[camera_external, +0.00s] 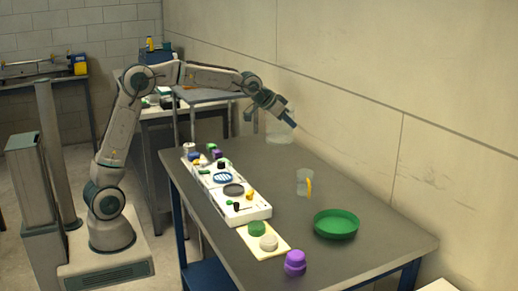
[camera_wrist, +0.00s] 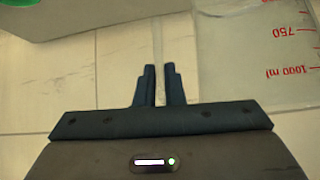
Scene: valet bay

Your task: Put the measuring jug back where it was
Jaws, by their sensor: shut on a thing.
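On the table (camera_external: 370,252) are a white tray (camera_external: 256,212) of small items, a clear cup with a yellow handle (camera_external: 303,184), a green dish (camera_external: 336,223), a cream board (camera_external: 279,250) with round pads and a purple object (camera_external: 295,262). The wall borders the table's right side.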

